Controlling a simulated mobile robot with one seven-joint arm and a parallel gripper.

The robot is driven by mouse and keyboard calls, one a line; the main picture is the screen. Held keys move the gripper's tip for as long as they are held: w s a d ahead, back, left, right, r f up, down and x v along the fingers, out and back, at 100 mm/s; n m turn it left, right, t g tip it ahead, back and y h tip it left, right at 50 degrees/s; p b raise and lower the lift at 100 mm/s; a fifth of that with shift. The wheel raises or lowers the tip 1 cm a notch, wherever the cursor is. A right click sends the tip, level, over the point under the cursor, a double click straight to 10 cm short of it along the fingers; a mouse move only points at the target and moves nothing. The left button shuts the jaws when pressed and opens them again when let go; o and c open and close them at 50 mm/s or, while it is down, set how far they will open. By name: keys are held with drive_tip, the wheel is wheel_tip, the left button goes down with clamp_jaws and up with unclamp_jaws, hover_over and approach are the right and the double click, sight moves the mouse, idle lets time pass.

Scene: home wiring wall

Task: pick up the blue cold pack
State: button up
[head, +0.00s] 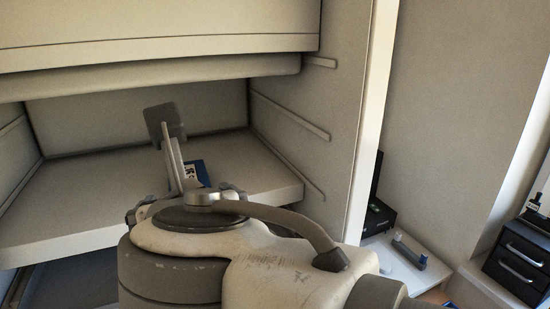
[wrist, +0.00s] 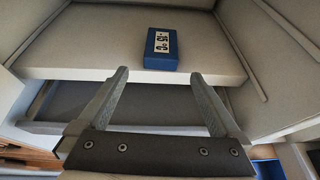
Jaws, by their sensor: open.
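The blue cold pack (wrist: 161,62) is a small blue block with a white label with black marks on top. In the wrist view it lies near the front edge of a pale shelf (wrist: 95,50). In the head view only part of the cold pack (head: 203,173) shows, behind my gripper and arm. My gripper (wrist: 158,75) is open and empty, its two fingers apart. I see no contact. In the head view my gripper (head: 172,150) is partly hidden by my arm.
The shelf (head: 90,190) sits inside a cabinet, with a side wall (head: 305,120) at right and a panel (head: 150,40) above. Shelf space left of the cold pack is clear. A black drawer unit (head: 520,262) and a small white table (head: 405,265) stand at far right.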

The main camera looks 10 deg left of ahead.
drive_tip(key=b, duration=0.2)
approach(188, 178)
drive_tip(key=x, duration=0.2)
drive_tip(key=f+x, duration=0.1)
drive_tip(key=x, duration=0.2)
drive_tip(key=shift+a, duration=0.15)
drive_tip(key=shift+r+x, duration=0.15)
drive_tip(key=shift+x, duration=1.35)
drive_tip(key=shift+r+x, duration=0.15)
drive_tip(key=shift+x, duration=1.35)
drive_tip(key=shift+w, duration=0.2)
drive_tip(key=shift+c, duration=0.2)
drive_tip(key=c, duration=1.3)
drive_tip(key=shift+c, duration=0.2)
drive_tip(key=shift+r, duration=0.15)
